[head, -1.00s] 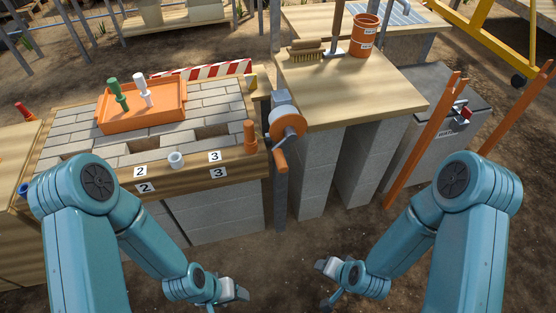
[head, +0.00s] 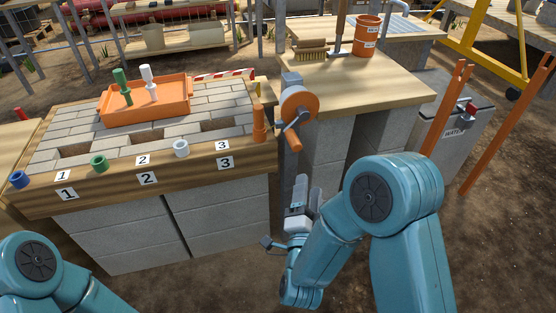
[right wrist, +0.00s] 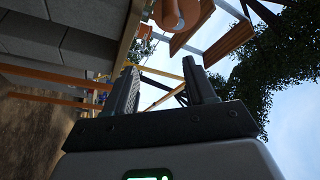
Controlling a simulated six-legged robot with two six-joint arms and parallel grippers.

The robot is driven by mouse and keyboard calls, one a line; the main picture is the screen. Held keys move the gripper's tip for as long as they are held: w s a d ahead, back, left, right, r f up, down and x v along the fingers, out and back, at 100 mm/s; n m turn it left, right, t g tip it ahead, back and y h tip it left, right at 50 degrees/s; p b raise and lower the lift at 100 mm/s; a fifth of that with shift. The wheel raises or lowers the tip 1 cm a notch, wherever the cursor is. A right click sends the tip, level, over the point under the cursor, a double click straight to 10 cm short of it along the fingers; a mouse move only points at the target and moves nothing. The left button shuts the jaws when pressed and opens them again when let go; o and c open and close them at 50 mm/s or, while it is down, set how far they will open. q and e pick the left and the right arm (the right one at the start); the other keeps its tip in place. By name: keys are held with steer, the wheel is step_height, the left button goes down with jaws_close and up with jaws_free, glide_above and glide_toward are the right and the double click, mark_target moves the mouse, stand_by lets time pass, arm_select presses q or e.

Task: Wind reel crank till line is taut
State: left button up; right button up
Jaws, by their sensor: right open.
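The reel (head: 298,103) is an orange-rimmed drum with a grey face, mounted on a post between the brick counter and the wooden table. Its crank's orange handle (head: 293,138) hangs at the lower side of the drum. I cannot make out a line. My right gripper (head: 304,190) is open and empty, below the crank handle and apart from it.
The brick counter at left carries an orange tray (head: 147,105), an upright orange peg (head: 259,124) and coloured rings by numbered labels. The wooden table (head: 365,85) holds a brush (head: 310,50) and an orange pot (head: 365,35). Orange posts (head: 446,108) stand at right.

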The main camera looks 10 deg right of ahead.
steer(key=a+f+y+b, duration=0.1)
steer(key=a+b, duration=0.1)
steer(key=a, duration=0.2)
steer(key=t, duration=0.1)
glide_toward(294, 130)
steer(key=shift+n+y, duration=0.3)
steer(key=x, duration=0.6)
steer(key=shift+d+r, duration=0.15)
steer(key=shift+r, duration=0.05)
arm_select(q)
step_height(294, 130, down, 3)
steer(key=shift+f, duration=0.1)
steer(key=shift+a, duration=0.1)
arm_select(e)
jaws_close()
